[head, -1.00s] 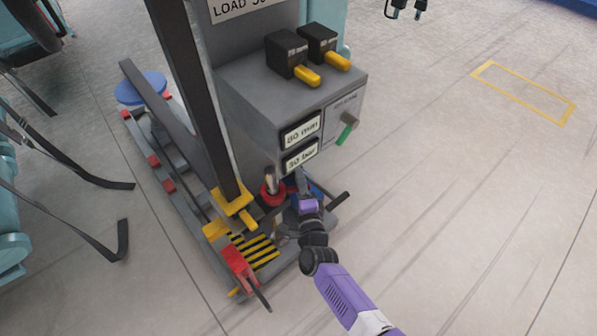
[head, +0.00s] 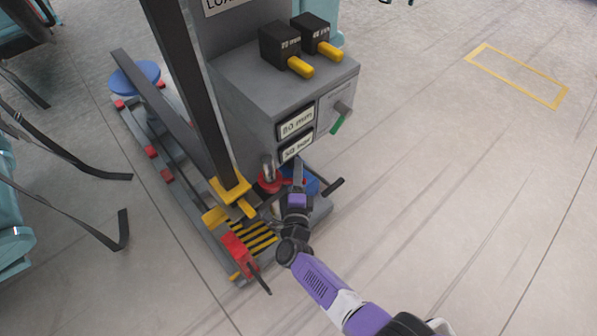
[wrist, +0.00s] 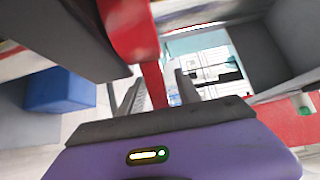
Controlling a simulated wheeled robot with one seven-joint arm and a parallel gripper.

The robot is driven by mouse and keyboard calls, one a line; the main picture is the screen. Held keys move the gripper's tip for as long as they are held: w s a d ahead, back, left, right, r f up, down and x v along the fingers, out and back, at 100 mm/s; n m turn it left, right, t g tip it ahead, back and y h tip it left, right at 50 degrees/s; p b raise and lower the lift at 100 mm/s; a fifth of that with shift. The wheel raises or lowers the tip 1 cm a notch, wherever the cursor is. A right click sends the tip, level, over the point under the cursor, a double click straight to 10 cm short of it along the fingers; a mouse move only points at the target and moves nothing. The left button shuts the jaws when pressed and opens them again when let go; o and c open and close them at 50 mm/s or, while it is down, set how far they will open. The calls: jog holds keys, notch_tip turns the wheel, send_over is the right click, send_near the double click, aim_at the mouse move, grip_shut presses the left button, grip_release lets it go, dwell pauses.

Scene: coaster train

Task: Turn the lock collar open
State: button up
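A yellow collar (head: 230,190) with a short yellow handle sits around the foot of the dark post. A red round part (head: 268,181) with a metal cylinder stands just right of it. I cannot tell for sure which of these is the lock collar. My gripper (head: 298,168) is low in front of the grey box, right of the red part. In the wrist view my gripper (wrist: 160,92) has its two fingers apart. A red bar (wrist: 153,80) shows between them in the picture; contact cannot be told.
A red lever block (head: 238,252) and striped plate (head: 262,238) lie below left.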

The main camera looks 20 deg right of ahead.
jog(key=p+v, duration=0.2)
jog(key=v, duration=0.5)
jog(key=shift+s+a+p, duration=0.2)
jog(key=shift+s+p, duration=0.1)
jog(key=shift+s, duration=0.05)
